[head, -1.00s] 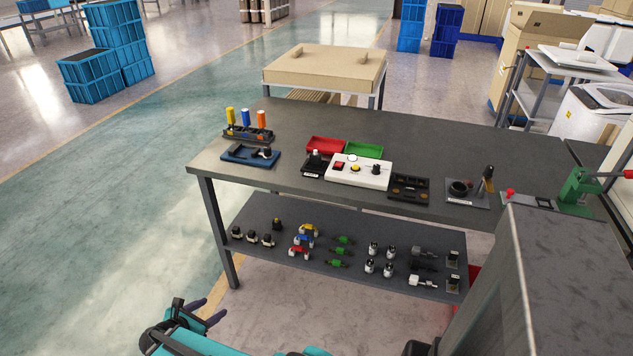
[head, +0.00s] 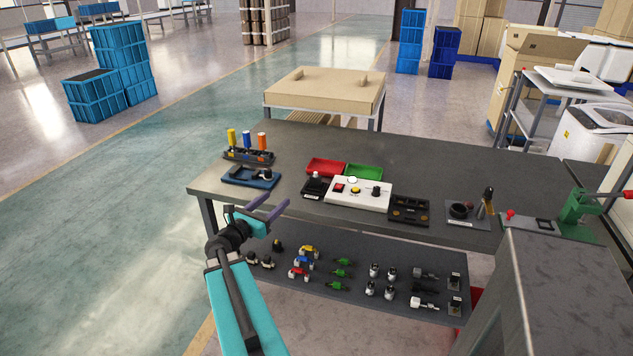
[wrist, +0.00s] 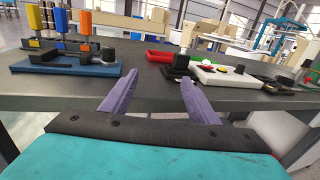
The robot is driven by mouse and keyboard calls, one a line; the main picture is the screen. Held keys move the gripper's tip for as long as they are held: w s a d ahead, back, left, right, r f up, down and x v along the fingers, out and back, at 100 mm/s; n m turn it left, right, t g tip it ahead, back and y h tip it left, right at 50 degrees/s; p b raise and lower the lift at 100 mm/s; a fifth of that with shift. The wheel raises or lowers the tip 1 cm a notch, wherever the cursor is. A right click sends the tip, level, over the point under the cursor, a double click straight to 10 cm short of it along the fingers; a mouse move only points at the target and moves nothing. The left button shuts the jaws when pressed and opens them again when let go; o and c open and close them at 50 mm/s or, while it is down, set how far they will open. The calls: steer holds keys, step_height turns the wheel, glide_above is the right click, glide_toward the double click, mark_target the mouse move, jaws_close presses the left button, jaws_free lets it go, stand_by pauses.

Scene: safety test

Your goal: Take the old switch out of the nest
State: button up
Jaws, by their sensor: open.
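A blue fixture plate (head: 238,179), which looks like the nest, lies near the left front edge of the table. A dark part with a knob, probably the old switch (head: 266,174), sits at its right end. In the wrist view the plate (wrist: 50,81) is at the left, with the dark part (wrist: 103,58) at its far right corner. My gripper (head: 277,200) is open and empty at the table's front edge, apart from the plate. In the wrist view its purple fingers (wrist: 160,78) point at the table, to the right of the plate.
Behind the plate stands a rack (head: 247,156) with yellow, blue and orange handles. To the right are a red tray (head: 325,166), a green tray (head: 364,170) and a white control panel (head: 345,203). A lower shelf (head: 330,262) holds several small parts. The tabletop's back is clear.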

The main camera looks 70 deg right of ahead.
steer(key=s+d+r+m+g, duration=0.1)
steer(key=s+d+r, duration=0.1)
steer(key=s, duration=0.3)
steer(key=shift+s+d+r+g, duration=0.2)
steer(key=shift+d+g, duration=0.1)
steer(key=shift+d, duration=0.25)
steer(key=shift+d, duration=0.15)
steer(key=p, duration=0.2)
glide_toward(314, 176)
steer(key=shift+s+r+x, duration=0.1)
steer(key=shift+s+x, duration=0.1)
steer(key=shift+x, duration=1.1)
steer(key=shift+s+r+x, duration=0.15)
steer(key=shift+x, duration=1.1)
steer(key=shift+p+x, duration=0.5)
steer(key=shift+x, duration=1.45)
steer(key=shift+d, duration=0.6)
